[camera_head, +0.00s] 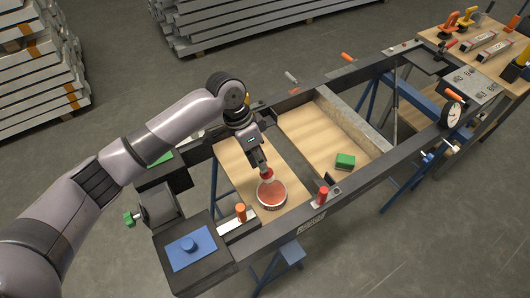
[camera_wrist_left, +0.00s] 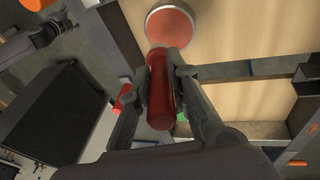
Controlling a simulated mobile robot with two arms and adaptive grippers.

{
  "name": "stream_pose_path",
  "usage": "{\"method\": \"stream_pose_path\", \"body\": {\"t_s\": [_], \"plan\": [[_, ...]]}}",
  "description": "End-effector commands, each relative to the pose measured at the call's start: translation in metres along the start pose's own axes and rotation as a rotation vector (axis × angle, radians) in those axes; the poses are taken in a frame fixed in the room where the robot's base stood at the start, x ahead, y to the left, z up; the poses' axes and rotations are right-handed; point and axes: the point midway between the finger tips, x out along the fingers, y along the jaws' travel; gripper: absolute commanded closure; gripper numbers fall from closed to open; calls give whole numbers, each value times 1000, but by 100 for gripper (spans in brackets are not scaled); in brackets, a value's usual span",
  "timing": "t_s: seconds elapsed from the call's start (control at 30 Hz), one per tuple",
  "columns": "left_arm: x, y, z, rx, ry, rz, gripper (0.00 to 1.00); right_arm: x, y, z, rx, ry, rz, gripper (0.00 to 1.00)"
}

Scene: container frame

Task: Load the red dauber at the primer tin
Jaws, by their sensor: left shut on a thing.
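The primer tin (camera_head: 272,203) is a round, pale-rimmed tin with red-brown primer inside, standing on the wooden board. It also shows at the top of the left wrist view (camera_wrist_left: 170,27). My left gripper (camera_head: 263,166) is shut on the red dauber (camera_head: 266,174), a dark red cylinder between the fingers in the left wrist view (camera_wrist_left: 160,90). The dauber's lower end is over the far part of the tin. I cannot tell whether it touches the primer. My right gripper is not in view.
A dark metal frame surrounds the wooden boards. A red-handled item (camera_head: 322,195) stands on its near rail, and an orange one (camera_head: 240,212) left of the tin. A green block (camera_head: 345,161) lies to the right. A dial gauge (camera_head: 452,115) stands at the right end.

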Motion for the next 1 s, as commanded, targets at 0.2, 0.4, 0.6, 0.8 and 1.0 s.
{"method": "stream_pose_path", "body": {"t_s": [0.2,0.4,0.6,0.8,1.0], "plan": [[9,0,-13,87,-5,40,100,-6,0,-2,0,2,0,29],[18,-2,-12,94,-6,42,100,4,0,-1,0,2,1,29],[34,-7,-8,93,-6,41,100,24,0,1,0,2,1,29],[52,-12,-4,93,-6,40,100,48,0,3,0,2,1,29],[65,-15,-1,93,-6,39,100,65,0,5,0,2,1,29]]}}
